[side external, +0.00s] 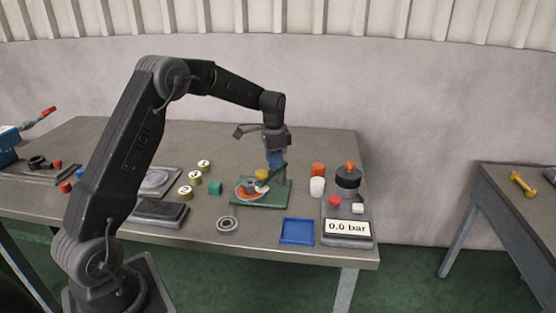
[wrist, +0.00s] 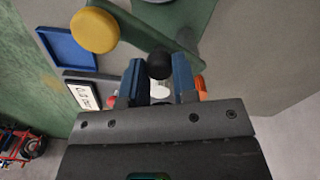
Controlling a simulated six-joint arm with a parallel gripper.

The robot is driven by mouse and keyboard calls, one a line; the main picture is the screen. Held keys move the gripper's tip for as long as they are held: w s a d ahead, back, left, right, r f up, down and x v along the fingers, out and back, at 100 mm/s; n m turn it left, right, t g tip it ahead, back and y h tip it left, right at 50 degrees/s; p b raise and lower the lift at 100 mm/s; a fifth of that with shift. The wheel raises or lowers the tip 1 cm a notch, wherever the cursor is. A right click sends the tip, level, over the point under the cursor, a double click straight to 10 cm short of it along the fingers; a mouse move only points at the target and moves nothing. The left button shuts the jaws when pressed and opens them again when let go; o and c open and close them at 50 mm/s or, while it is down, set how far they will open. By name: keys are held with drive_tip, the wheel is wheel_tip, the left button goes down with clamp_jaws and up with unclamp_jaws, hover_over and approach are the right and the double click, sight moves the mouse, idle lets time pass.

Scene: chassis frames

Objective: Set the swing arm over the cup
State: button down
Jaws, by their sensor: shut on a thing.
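My gripper (side external: 275,177) points down over the green base plate (side external: 281,199) on the table. In the wrist view, its two blue fingers (wrist: 158,80) are shut on the black ball knob (wrist: 159,64) of the swing arm. The swing arm is a dark green bar (wrist: 130,33) in the wrist view. A yellow round cap (side external: 262,174) sits at its other end and also shows in the wrist view (wrist: 95,30). An orange-rimmed round part with a grey centre (side external: 243,192), perhaps the cup, stands on the plate's left, beside and below the cap. Its exact alignment with the arm is unclear.
A blue tray (side external: 297,232) and a scale reading 0.0 bar (side external: 346,229) lie at the front right. An orange cylinder (side external: 318,169) and a white one (side external: 317,187) stand right of the plate.

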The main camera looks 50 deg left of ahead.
drive_tip(key=shift+s+a+m, duration=0.1)
drive_tip(key=shift+a+m, duration=0.35)
drive_tip(key=shift+m, duration=0.65)
drive_tip(key=shift+w+a+m, duration=0.1)
drive_tip(key=shift+a+m, duration=0.3)
drive_tip(key=shift+m, duration=0.7)
drive_tip(key=shift+s+a+m, duration=0.1)
drive_tip(key=shift+a+m, duration=0.35)
drive_tip(key=shift+m, duration=0.65)
drive_tip(key=c, duration=0.9)
unclamp_jaws()
drive_tip(key=shift+r, duration=0.1)
wheel_tip(320, 180, up, 14)
